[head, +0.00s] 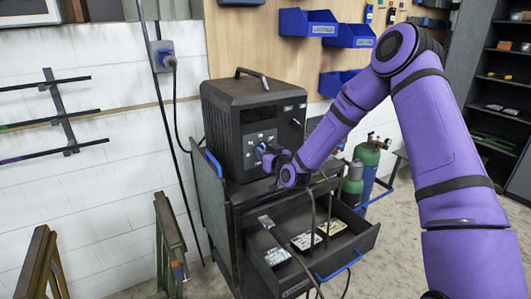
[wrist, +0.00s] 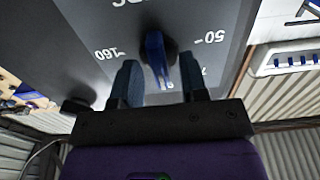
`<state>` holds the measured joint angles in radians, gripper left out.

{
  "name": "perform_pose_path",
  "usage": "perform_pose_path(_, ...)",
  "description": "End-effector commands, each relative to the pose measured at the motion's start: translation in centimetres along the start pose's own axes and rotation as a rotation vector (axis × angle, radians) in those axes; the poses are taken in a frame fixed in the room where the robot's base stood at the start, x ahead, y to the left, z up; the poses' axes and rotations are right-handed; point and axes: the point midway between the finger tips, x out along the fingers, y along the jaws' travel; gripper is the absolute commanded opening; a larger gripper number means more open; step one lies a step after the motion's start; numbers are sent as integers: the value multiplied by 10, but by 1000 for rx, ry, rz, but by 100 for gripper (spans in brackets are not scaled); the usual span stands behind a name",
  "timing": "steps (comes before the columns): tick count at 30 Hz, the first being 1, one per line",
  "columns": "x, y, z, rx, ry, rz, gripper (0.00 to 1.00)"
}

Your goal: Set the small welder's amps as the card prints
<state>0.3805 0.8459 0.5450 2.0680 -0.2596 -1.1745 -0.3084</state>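The small welder (head: 222,118) is a black box with a top handle, standing on a dark cart. A blue pointer knob (wrist: 157,55) is on its grey dial panel (wrist: 208,20), with printed marks 160 at left and 50 at right in the wrist view. My gripper (wrist: 159,75) is at the panel, its fingers apart on either side of the knob with visible gaps. In the head view my gripper (head: 270,161) hides part of the panel. White cards (head: 276,256) lie in the open drawer; their print is too small to read.
The open drawer (head: 365,238) juts out below my arm, with cables hanging over it. A wooden frame (head: 170,240) stands at left. Blue bins (head: 308,23) hang on the wall behind.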

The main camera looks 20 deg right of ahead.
Motion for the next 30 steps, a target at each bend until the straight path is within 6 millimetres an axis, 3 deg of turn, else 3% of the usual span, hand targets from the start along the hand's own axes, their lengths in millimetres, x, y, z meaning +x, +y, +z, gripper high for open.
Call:
perform_pose_path(5, 0, 0, 0, 0, 0, 0, 40)
perform_pose_path(10, 0, 0, 0, 0, 0, 0, 1)
perform_pose_path(20, 0, 0, 0, 20, 0, 0, 0)
perform_pose_path(30, 0, 1, 0, 209, 0, 0, 0)
